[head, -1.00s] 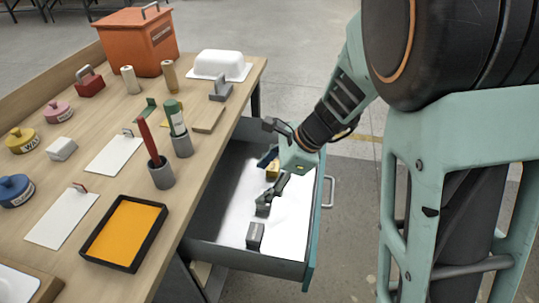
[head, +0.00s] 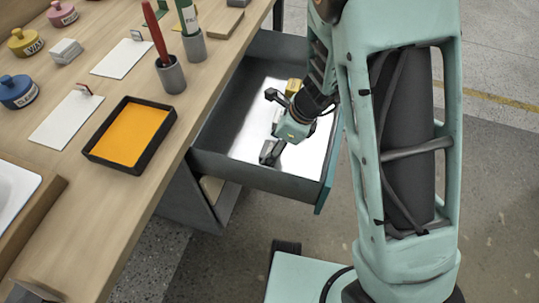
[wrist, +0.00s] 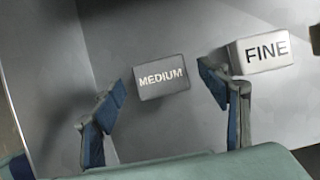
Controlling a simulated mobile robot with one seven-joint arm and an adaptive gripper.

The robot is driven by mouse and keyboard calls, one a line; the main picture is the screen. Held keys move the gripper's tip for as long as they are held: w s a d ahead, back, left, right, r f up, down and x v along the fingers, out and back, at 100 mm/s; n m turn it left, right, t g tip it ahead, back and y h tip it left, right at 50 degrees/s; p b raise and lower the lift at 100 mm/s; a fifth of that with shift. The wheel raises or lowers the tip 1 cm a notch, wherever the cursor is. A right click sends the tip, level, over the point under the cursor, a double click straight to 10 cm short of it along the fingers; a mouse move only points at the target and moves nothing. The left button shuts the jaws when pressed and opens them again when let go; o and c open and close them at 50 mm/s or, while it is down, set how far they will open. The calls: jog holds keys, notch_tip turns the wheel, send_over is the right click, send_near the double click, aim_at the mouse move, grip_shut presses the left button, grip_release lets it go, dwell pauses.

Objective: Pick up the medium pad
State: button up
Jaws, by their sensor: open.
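The medium pad (wrist: 161,82) is a small dark grey block with "MEDIUM" in white letters, lying on the drawer floor in the wrist view. My gripper (wrist: 162,98) is open, with one blue-and-grey finger left of the pad and one right of it. I see no contact between fingers and pad. In the head view my gripper (head: 272,150) is low inside the open drawer (head: 245,168). There the medium pad cannot be made out, as my gripper and arm cover that area.
A lighter pad marked "FINE" (wrist: 264,52) lies close by the right finger. A yellow block (head: 293,86) is farther back in the drawer. The drawer walls surround my gripper. The wooden bench (head: 110,185) stands to the left, with an orange-filled tray (head: 130,136) near its edge.

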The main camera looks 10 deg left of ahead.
aim_at(270, 150)
jog(key=shift+b+x, duration=0.3)
jog(key=shift+x, duration=0.85)
jog(key=shift+r, duration=0.1)
jog(key=c, duration=1.2)
jog(key=shift+r, duration=0.1)
jog(key=shift+c, duration=0.2)
notch_tip(270, 150, up, 10)
jog(key=p, duration=0.5)
jog(key=shift+p, duration=0.35)
